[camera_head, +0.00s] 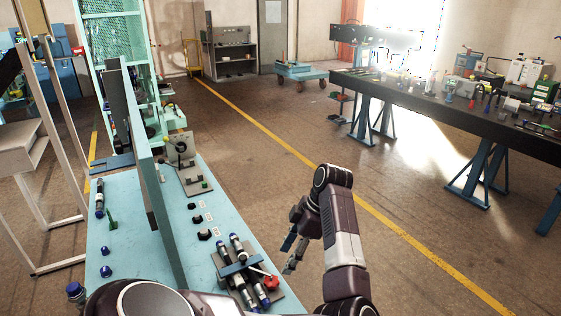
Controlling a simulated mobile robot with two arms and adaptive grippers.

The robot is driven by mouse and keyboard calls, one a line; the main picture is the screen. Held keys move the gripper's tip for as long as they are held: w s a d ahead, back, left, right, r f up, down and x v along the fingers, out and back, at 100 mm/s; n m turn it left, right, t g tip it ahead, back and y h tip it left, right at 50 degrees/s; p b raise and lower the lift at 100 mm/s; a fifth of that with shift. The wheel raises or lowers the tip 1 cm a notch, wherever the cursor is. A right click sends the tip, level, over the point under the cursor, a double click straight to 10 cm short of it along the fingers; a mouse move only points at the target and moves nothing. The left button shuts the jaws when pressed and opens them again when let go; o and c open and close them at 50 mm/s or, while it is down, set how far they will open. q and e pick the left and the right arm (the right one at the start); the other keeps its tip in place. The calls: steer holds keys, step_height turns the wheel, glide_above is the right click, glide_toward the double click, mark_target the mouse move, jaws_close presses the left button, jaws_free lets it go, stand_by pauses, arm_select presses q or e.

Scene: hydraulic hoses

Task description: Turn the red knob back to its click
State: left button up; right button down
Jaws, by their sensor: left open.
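The red knob (270,282) sits at the right end of a hose fixture (241,268), near the right edge of the light-blue bench (125,228). The fixture holds several black hose ends with blue and white bands under a blue crossbar. My left gripper (288,256) hangs just to the right of the bench edge, above and right of the red knob in the picture. Its fingers are apart with nothing between them, and it appears clear of the knob. The knob's click mark is too small to tell. My right gripper is not in view.
An upright panel (150,185) runs along the bench. Small black knobs (204,235) and a grey bracket (181,152) stand behind the fixture. Blue caps (105,271) lie left of the panel. A dark workbench (440,103) stands far right; the floor between is clear.

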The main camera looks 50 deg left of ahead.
arm_select(q)
steer(key=shift+v, duration=1.15)
steer(key=shift+a, duration=0.1)
